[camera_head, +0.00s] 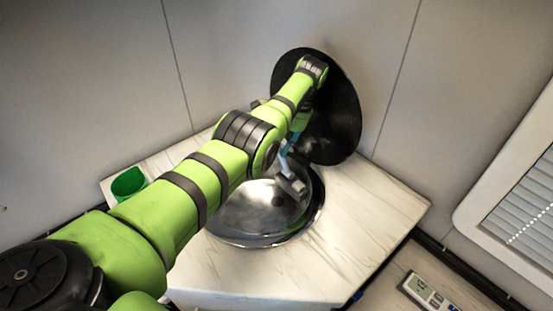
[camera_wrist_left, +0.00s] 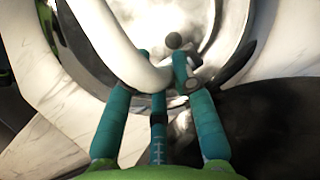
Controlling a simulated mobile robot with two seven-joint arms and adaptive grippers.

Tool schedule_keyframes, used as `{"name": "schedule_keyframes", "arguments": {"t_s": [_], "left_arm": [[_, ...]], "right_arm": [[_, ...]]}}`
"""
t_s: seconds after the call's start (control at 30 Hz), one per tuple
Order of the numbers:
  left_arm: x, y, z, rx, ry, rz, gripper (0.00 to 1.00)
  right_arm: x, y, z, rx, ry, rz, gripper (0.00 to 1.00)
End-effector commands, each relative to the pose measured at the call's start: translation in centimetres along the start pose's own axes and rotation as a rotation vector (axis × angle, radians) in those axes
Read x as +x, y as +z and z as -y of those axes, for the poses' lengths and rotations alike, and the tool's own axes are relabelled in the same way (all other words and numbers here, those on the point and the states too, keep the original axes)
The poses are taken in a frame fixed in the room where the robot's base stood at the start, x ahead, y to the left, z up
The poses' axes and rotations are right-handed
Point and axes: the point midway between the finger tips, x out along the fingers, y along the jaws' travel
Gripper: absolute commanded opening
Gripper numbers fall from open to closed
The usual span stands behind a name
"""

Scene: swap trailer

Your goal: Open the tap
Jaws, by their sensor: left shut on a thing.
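The tap (camera_head: 291,182) is a pale metal fixture whose end shows over the round metal sink, below my left wrist in the head view. In the left wrist view the tap (camera_wrist_left: 132,62) is a thick, pale, curved pipe running down between my fingers. My left gripper (camera_wrist_left: 163,68) has teal fingers closed around part of the tap; the exact contact is partly hidden. In the head view only a little of the left gripper (camera_head: 291,143) shows past my green arm. My right gripper is in neither view.
The shiny sink bowl (camera_head: 255,215) is set in a pale marbled counter (camera_head: 370,205). A round black lid (camera_head: 340,115) stands open against the wall corner. A green cup (camera_head: 129,183) stands at the counter's left. A louvred panel (camera_head: 525,210) is at right.

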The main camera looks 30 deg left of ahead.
Motion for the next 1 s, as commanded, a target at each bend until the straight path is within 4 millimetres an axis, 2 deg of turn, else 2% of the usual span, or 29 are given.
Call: {"name": "schedule_keyframes", "arguments": {"t_s": [0.03, 0.37, 0.4, 0.43, 1.0], "left_arm": [[0.0, -0.26, 0.0, 0.0, -0.004, -0.005, 0.0], [-0.28, -0.08, 0.03, -0.001, -0.003, 0.0, 0.0], [-0.28, -0.07, 0.04, -0.001, -0.003, 0.0, 0.38], [-0.28, -0.07, 0.04, -0.001, -0.003, 0.0, 0.5], [-0.21, 0.1, 0.03, -0.001, 0.0, 0.004, 0.51]], "right_arm": [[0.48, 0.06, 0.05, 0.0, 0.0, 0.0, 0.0], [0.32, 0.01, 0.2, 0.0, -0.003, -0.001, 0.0], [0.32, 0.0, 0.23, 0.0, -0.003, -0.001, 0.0], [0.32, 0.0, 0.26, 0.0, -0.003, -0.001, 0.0], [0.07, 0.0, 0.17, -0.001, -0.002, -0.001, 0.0]]}}
